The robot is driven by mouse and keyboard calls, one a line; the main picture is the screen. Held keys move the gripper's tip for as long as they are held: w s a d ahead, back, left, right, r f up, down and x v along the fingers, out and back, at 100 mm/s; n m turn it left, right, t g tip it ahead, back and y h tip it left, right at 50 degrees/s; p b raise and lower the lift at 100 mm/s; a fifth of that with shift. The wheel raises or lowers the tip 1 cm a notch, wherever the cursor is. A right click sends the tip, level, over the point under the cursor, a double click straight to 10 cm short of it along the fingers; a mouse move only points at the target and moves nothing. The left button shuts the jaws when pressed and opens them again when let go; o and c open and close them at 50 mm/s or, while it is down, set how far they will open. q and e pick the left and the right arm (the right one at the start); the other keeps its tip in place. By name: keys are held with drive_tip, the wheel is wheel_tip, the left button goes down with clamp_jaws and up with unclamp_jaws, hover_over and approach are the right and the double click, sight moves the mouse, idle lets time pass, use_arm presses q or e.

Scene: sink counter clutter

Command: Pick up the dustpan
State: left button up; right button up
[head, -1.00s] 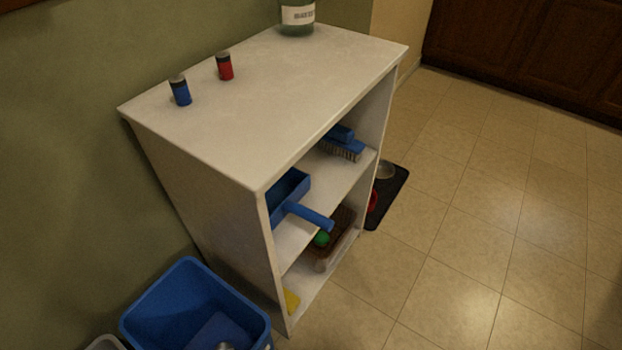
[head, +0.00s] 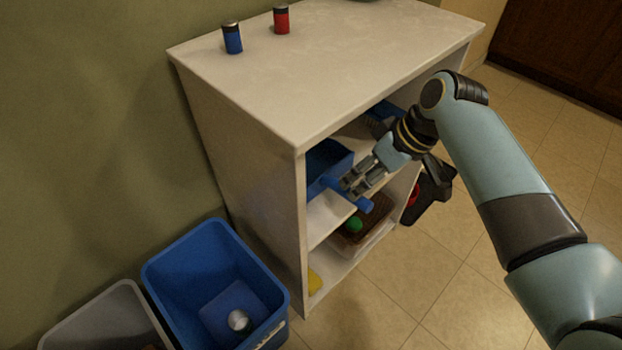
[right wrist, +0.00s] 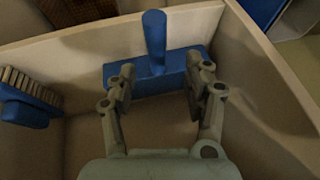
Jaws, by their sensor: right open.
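The blue dustpan (head: 328,163) lies on the upper shelf of the white cabinet, its handle (head: 352,196) sticking out past the shelf's front edge. In the right wrist view the dustpan (right wrist: 190,72) shows with its handle (right wrist: 154,40) pointing up the picture. My right gripper (head: 351,185) is at the shelf opening, close to the handle. It is open, and in the right wrist view its fingers (right wrist: 160,80) stand on either side of the handle's base with nothing clearly gripped. Whether they touch the dustpan I cannot tell. My left gripper is not in view.
A blue brush (right wrist: 30,98) lies on the same shelf. The lower shelf holds a brown basket (head: 350,237) with a green item. Blue (head: 234,37) and red (head: 282,19) cans stand on the cabinet top (head: 340,60). A blue bin (head: 170,265) stands beside the cabinet.

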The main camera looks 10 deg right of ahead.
drive_tip(key=b+x, duration=0.2)
drive_tip(key=x, duration=0.3)
drive_tip(key=shift+w+f+b, duration=0.1)
drive_tip(key=shift+f+b, duration=0.25)
drive_tip(key=shift+f, duration=0.1)
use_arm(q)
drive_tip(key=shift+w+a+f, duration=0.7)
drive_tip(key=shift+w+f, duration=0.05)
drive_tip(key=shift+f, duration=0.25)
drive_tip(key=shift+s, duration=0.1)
use_arm(e)
clamp_jaws()
